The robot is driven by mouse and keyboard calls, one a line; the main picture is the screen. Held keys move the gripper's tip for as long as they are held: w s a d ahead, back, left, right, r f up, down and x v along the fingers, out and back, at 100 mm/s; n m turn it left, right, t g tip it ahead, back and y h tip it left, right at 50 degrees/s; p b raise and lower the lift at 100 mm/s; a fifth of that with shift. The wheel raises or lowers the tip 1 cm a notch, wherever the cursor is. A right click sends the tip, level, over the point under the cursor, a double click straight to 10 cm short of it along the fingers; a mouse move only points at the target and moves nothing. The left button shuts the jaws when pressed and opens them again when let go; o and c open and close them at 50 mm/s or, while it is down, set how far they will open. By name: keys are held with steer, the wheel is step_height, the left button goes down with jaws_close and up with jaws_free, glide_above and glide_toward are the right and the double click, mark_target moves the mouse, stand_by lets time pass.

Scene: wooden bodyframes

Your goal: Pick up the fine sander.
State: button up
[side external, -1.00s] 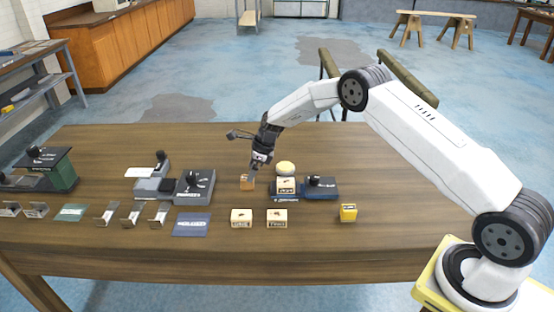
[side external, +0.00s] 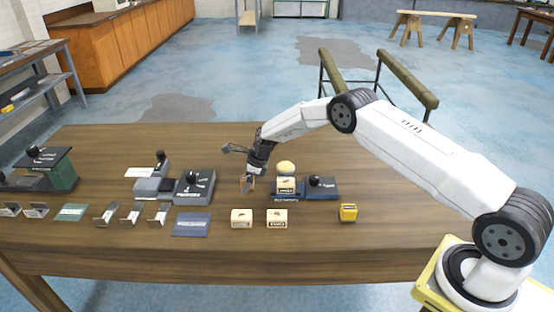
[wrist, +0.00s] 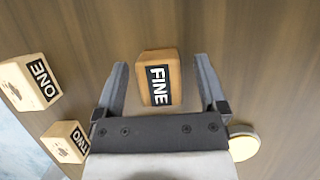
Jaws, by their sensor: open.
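The fine sander is a small orange-brown block (wrist: 158,66) with a black label reading FINE, standing on the table. In the wrist view it sits between the two open fingers of my gripper (wrist: 160,85), with a gap on each side. In the side view my gripper (side external: 248,184) is lowered around the block's place, and the fingers hide most of the block.
A round cream-topped piece (wrist: 243,143) and a block on a dark blue base (side external: 320,188) are close on the right. A grey device (side external: 195,187) is to the left. A yellow block (side external: 348,212) stands front right.

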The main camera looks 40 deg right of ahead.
mark_target(244, 178)
jaws_close()
stand_by(0.3)
steer(key=shift+r, duration=0.15)
steer(key=shift+r, duration=1.25)
steer(key=shift+s+r, duration=0.15)
steer(key=shift+r, duration=0.2)
steer(key=s+r, duration=0.9)
steer(key=s, duration=0.4)
steer(key=shift+s+a+r, duration=0.25)
steer(key=shift+s, duration=0.1)
